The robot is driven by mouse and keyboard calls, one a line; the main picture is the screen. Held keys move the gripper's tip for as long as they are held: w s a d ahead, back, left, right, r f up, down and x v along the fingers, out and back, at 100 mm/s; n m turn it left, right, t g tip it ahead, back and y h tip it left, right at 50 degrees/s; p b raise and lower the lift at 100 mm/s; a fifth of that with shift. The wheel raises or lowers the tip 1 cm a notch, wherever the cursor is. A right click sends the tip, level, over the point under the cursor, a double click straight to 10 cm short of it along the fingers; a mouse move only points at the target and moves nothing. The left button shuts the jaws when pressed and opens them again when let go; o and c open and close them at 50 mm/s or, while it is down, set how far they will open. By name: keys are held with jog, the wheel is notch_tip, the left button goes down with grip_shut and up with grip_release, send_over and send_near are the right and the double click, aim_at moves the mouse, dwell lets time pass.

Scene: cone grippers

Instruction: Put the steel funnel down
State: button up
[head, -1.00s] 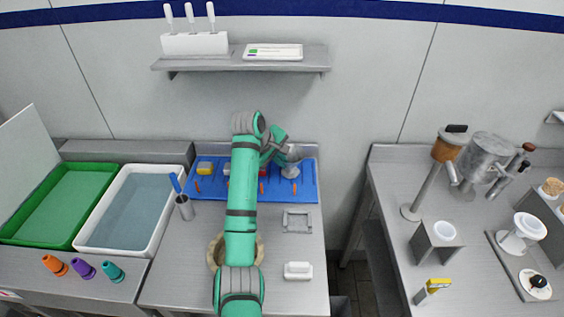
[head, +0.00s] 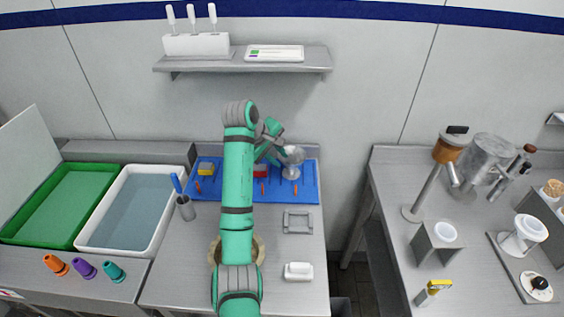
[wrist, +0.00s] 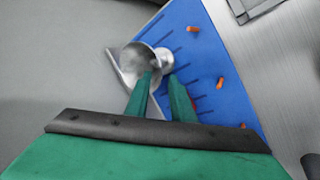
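The steel funnel (head: 292,155) stands over the right part of the blue mat (head: 307,190), wide part up. In the wrist view the funnel (wrist: 138,58) is just beyond the fingertips, and the left finger overlaps its outline. My gripper (head: 279,147) is to the left of and above the funnel in the head view. In the wrist view my gripper (wrist: 160,77) has its two green fingers apart, with a gap between the tips. Contact between the fingers and the funnel cannot be made out. The funnel's lower end is hard to see.
Orange pegs (head: 263,189), a yellow block (head: 206,168) and a red block (head: 260,170) are on the mat. A steel cup with a blue-handled tool (head: 185,208) stands left. A square grey frame (head: 298,221) and a white block (head: 298,271) lie in front. The wall is close behind.

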jog(key=v, duration=0.7)
dwell(0.4)
